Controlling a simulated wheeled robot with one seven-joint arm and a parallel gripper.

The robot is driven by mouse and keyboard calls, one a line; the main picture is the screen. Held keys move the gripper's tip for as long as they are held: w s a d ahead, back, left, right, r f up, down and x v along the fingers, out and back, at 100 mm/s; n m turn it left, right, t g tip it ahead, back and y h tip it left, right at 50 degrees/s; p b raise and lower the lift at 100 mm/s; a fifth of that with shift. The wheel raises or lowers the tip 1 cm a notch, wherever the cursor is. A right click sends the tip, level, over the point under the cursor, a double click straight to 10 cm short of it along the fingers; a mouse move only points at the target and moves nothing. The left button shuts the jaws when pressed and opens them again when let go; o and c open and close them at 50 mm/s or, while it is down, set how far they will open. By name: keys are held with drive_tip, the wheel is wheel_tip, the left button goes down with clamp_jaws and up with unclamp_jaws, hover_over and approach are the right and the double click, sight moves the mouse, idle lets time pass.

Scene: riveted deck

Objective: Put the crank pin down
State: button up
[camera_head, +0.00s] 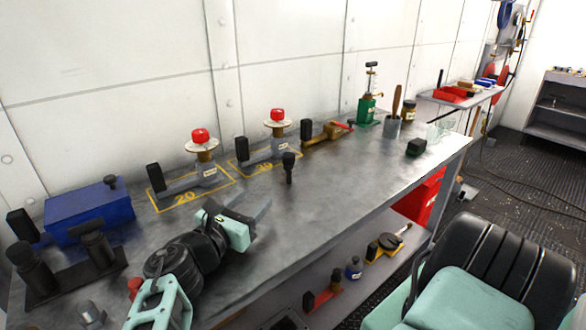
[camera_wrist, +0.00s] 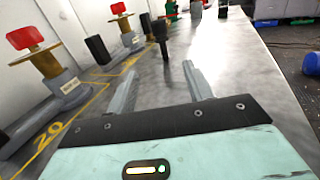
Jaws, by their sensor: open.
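A dark pin with a wider head, which looks like the crank pin (camera_head: 289,167), stands upright on the grey bench (camera_head: 325,185), just right of the second yellow-outlined area. It also shows in the wrist view (camera_wrist: 162,34), beyond the fingertips and about midway between them. My gripper (camera_head: 252,207) is open and low over the bench, on the near side of the pin and apart from it. In the wrist view, nothing is between the fingers of my gripper (camera_wrist: 160,70).
Two red-knobbed valve fixtures (camera_head: 203,150) (camera_head: 278,125) stand in yellow outlines along the wall. A blue box (camera_head: 88,213) is at the left. A green jack-like tool (camera_head: 368,108), a brush cup (camera_head: 392,126) and a dark green block (camera_head: 416,146) are farther right.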

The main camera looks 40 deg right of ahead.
sight(287, 166)
drive_tip(key=p+x, duration=0.1)
drive_tip(key=x, duration=1)
drive_tip(key=shift+w+d, duration=0.1)
drive_tip(key=shift+d, duration=0.05)
drive_tip(key=x, duration=0.1)
drive_tip(key=p+x, duration=0.1)
drive_tip(key=x, duration=0.2)
drive_tip(key=shift+d+r, duration=0.4)
drive_tip(key=shift+d, duration=0.05)
drive_tip(key=shift+w+d, duration=0.2)
drive_tip(key=shift+d, duration=0.1)
clamp_jaws()
